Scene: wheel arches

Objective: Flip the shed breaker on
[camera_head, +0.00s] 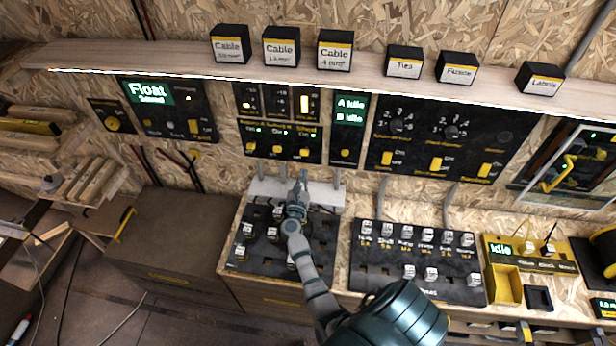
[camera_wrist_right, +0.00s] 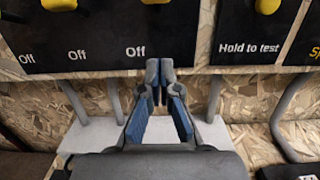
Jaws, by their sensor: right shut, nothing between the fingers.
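The breaker panel (camera_head: 265,142) is a black plate on the wall with three yellow levers. Its right-hand lever, under the word Shed, is the shed breaker (camera_head: 304,153). In the right wrist view, the panel's lower edge (camera_wrist_right: 100,56) carries several Off labels, and only the bottom of a yellow lever (camera_wrist_right: 155,1) shows at the top edge above the rightmost Off. My right gripper (camera_head: 301,178) is shut and empty, just below the panel and roughly under the shed lever. In the wrist view its fingertips (camera_wrist_right: 160,66) point up beneath that Off label. My left gripper is not in view.
A Hold to test panel (camera_wrist_right: 249,35) stands close to the right of the breaker panel. Grey conduits (camera_wrist_right: 215,98) run down to a white block (camera_wrist_right: 205,130). A wooden shelf (camera_head: 200,75) with labelled boxes juts out above. A black peg board (camera_head: 325,240) lies below the arm.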

